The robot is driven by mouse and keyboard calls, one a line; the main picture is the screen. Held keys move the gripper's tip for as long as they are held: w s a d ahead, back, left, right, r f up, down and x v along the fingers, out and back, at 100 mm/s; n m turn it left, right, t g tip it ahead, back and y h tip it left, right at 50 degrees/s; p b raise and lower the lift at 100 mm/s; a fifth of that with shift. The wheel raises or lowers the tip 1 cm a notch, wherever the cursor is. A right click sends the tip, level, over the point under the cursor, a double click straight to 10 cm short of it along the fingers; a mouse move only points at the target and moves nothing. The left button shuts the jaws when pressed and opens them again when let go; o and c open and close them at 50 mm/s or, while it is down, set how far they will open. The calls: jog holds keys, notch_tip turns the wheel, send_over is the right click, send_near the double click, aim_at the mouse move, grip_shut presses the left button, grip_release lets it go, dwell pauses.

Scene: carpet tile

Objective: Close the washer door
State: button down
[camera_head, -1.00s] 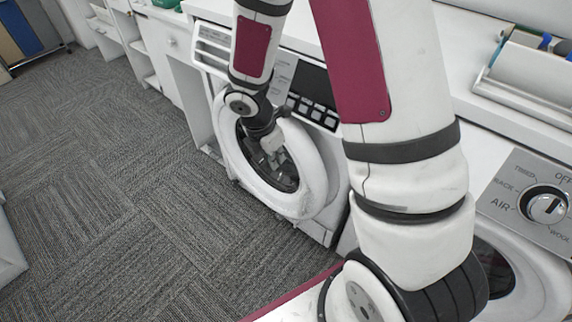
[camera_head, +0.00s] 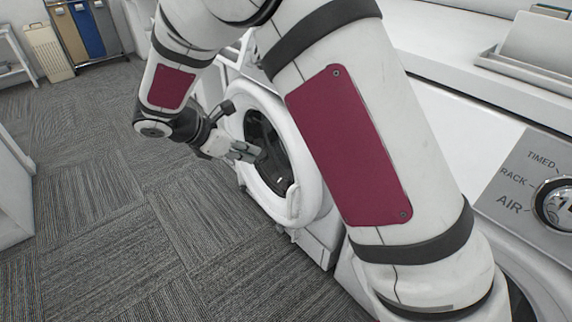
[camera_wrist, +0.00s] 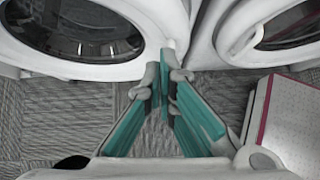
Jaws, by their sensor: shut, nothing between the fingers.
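The washer door (camera_head: 306,168) is a thick white ring around dark round glass, on the front of a white washer in the head view. It sits at or near the washer's front; I cannot tell whether it is fully flush. My gripper (camera_head: 255,154) is shut and empty, pointing at the door from the left, its tips overlapping the dark glass in the picture. Contact cannot be made out. In the wrist view my gripper (camera_wrist: 167,75) shows teal finger pads, with the tips between two round white machine fronts. My upper arm hides the washer's right side.
A second machine with a silver dial (camera_head: 556,205) stands at the right. A white counter (camera_head: 440,62) runs above the machines. Bins (camera_head: 88,32) stand far back left. The grey carpet (camera_head: 130,215) left of the washer is mostly clear.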

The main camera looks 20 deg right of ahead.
jog(key=shift+w+d+r+b+x, duration=0.1)
jog(key=shift+d+r+b+x, duration=0.4)
jog(key=shift+x, duration=1.6)
jog(key=shift+w+d+r+b+x, duration=0.15)
jog(key=shift+b+x, duration=0.65)
jog(key=shift+x, duration=1.3)
jog(key=shift+w+d+r+b+x, duration=0.1)
jog(key=shift+d+r+b+x, duration=0.4)
jog(key=shift+x, duration=1.6)
jog(key=shift+a+f, duration=0.15)
